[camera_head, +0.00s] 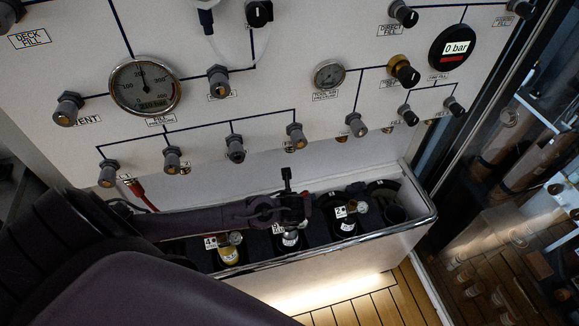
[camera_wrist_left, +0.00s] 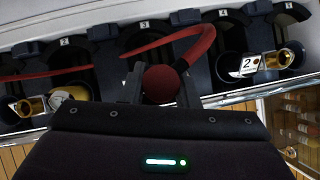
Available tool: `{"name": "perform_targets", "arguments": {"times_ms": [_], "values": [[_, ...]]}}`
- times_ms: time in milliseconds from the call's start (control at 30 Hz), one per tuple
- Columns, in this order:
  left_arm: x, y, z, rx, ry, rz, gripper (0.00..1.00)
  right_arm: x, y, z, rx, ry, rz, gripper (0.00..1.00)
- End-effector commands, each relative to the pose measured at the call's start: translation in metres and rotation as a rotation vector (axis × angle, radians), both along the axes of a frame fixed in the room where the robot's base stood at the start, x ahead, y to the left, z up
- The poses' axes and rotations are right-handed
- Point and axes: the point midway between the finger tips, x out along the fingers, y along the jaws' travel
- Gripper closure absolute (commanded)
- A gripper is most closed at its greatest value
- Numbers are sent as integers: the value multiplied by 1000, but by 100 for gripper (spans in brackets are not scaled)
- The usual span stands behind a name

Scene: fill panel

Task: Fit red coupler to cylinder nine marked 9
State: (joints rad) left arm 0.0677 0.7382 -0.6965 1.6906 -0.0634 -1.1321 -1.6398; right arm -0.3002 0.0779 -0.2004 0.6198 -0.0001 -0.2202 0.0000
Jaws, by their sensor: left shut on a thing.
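My left gripper (camera_head: 290,208) reaches in from the left over the cylinder rack. In the left wrist view it (camera_wrist_left: 161,88) is shut on the red coupler (camera_wrist_left: 160,84), a rounded red end on a red hose (camera_wrist_left: 198,42). A little red also shows at the fingertips in the head view. Cylinder nine (camera_head: 290,240), with a white tag (camera_head: 276,228) that seems to read 9, stands just below the gripper in the middle of the rack. Its top is partly hidden by the gripper, so I cannot tell whether the coupler touches its valve. My right gripper is not in view.
Yellow-topped cylinder 4 (camera_head: 229,255) stands to the left and cylinder 2 (camera_head: 346,226) to the right. The rack's metal rim (camera_head: 412,228) runs along the front. The fill panel (camera_head: 200,40) with gauges and knobs rises behind. A glass cabinet (camera_head: 510,190) stands at right.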

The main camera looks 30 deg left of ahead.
Motion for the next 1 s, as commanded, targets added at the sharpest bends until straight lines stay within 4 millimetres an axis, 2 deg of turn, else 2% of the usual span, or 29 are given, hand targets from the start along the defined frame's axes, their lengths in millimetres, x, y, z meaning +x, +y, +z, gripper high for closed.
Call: {"name": "perform_targets", "arguments": {"times_ms": [633, 1000], "values": [[0, 0, 0, 0, 0, 0, 97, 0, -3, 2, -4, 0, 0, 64], [0, 0, -9, 0, 0, 0, 97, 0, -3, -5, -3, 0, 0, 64]]}}
